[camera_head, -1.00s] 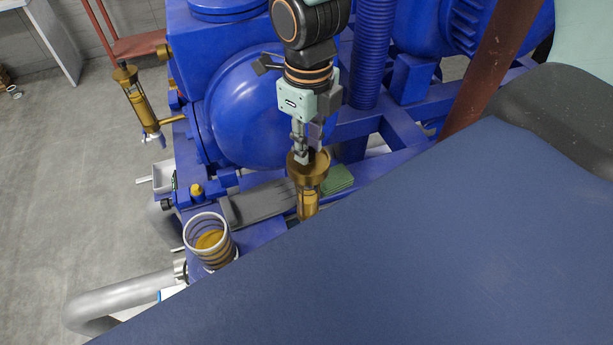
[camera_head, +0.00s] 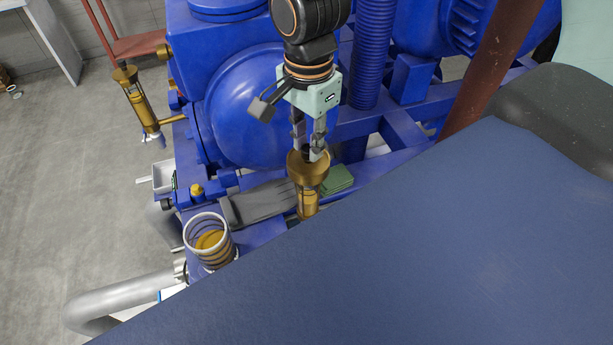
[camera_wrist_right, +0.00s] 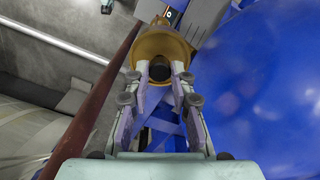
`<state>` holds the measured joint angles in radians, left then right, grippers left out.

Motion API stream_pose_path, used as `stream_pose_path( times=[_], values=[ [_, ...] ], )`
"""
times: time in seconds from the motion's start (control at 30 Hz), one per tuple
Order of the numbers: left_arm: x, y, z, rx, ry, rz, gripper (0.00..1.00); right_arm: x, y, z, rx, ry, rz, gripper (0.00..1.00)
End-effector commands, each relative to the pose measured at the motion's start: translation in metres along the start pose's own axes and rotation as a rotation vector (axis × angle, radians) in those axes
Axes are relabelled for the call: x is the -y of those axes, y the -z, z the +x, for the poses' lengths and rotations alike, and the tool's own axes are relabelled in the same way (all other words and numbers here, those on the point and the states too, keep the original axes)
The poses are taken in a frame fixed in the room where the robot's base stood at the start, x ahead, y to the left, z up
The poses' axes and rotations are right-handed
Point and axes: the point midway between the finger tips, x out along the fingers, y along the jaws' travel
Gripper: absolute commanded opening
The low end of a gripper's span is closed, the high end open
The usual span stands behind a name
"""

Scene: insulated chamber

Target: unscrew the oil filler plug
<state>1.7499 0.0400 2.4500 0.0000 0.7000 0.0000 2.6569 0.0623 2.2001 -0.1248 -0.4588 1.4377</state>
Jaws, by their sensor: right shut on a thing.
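The brass oiler cup (camera_head: 308,172) stands upright on the blue machine, with a wide round top and a sight glass under it. My right gripper (camera_head: 309,153) points down into the cup's top from above. In the right wrist view, the oil filler plug (camera_wrist_right: 161,67) shows as a dark round piece inside the brass rim (camera_wrist_right: 161,42). The two fingertips of the right gripper (camera_wrist_right: 161,75) are on either side of it, shut on it. Most of the plug is hidden by the fingers and rim in the head view. My left gripper is not in view.
A second brass oiler (camera_head: 143,108) stands at left. A large dark blue surface (camera_head: 420,240) fills the lower right.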

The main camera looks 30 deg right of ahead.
Motion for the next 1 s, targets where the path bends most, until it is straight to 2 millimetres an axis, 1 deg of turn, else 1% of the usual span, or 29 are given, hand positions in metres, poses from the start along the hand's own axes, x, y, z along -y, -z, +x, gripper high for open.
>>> stream_pose_path(
  times=[0.7, 1.0],
  values=[
    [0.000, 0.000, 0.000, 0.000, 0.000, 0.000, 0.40, 0.000, 0.000, -0.031, 0.000, 0.002, 0.002, 0.00],
    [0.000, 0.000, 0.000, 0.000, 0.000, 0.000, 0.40, 0.000, 0.000, -0.034, 0.000, 0.000, 0.002, 0.00]
  ],
)
